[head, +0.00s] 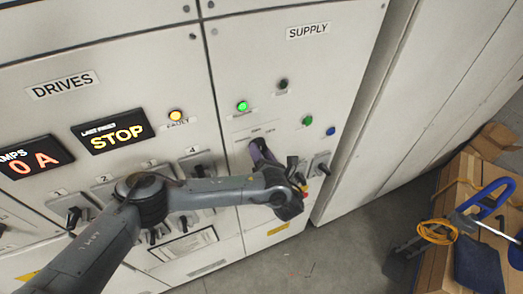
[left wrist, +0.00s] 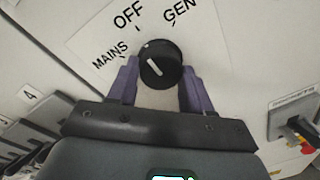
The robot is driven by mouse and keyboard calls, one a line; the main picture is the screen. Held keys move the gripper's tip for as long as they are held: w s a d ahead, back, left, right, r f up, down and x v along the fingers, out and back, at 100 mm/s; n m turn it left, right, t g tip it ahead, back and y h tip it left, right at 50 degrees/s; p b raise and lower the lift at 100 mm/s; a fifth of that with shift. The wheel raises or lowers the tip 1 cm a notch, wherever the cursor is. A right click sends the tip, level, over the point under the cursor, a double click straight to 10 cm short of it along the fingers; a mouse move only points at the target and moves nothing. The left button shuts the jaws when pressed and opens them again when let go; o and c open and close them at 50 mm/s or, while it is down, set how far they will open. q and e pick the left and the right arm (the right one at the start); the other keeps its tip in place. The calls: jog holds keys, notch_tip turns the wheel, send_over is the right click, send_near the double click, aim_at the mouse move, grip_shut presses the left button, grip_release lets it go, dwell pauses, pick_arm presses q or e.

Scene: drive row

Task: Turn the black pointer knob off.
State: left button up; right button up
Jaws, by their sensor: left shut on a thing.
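The black pointer knob (left wrist: 166,63) is round with a white line on its face. It sits on a white plate marked MAINS, OFF and GEN in the left wrist view. A small pale mark on its rim lies toward the OFF tick; the white line slants from upper left to lower right. My left gripper (left wrist: 160,82) has its purple fingers on both sides of the knob and is shut on it. In the head view my left gripper (head: 259,150) reaches the SUPPLY panel, and it hides the knob there. My right gripper is not in view.
A grey switch with a black handle (head: 319,168) is right of the gripper. Several numbered switches (head: 197,166) line the DRIVES panel at left. A lit green lamp (head: 242,106) is above. A wooden crate (head: 452,210) with tools stands on the floor at right.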

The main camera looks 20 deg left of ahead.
pick_arm(q)
jog(key=shift+m, duration=0.3)
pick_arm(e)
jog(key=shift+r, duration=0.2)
pick_arm(q)
jog(key=o, duration=1)
jog(key=shift+o, duration=0.2)
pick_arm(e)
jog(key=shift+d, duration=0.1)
